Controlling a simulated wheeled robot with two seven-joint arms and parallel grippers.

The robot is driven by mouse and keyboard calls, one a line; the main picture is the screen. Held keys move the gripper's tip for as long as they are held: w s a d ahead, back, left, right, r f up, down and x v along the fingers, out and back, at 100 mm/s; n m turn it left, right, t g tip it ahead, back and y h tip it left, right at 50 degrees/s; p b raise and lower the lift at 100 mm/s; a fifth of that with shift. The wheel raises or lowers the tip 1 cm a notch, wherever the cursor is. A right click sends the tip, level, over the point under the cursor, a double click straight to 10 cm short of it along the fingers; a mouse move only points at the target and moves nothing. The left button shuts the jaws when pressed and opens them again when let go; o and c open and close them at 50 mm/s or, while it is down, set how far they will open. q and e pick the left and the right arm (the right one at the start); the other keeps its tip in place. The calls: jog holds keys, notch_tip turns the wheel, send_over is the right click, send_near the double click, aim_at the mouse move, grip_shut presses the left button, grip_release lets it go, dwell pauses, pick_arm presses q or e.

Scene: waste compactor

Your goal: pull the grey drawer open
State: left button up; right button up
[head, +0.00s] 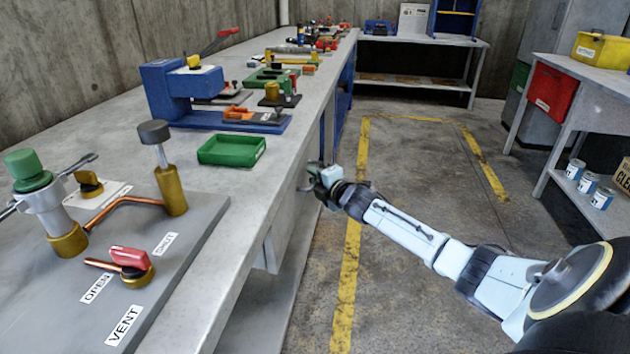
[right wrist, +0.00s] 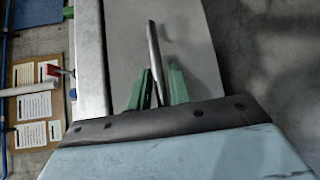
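The grey drawer (head: 284,228) sits under the front edge of the workbench, and its front shows as a plain grey panel in the right wrist view (right wrist: 190,45). A thin grey bar handle (right wrist: 153,45) stands out from that panel. My right gripper (head: 312,178) is at the drawer front, just beside the bench edge. In the right wrist view its green fingers (right wrist: 160,80) are apart, one on each side of the bar, with small gaps visible. Whether they touch the bar at its lower end is hidden. My left gripper is not in view.
The workbench top (head: 255,205) carries a green tray (head: 231,150), a blue clamp (head: 180,90) and a panel with valves (head: 150,270). A shelf table with a red bin (head: 553,90) stands at right.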

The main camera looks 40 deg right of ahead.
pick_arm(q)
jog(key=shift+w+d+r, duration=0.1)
pick_arm(e)
jog(key=shift+w, duration=0.1)
grip_shut()
jog(key=shift+d, duration=0.1)
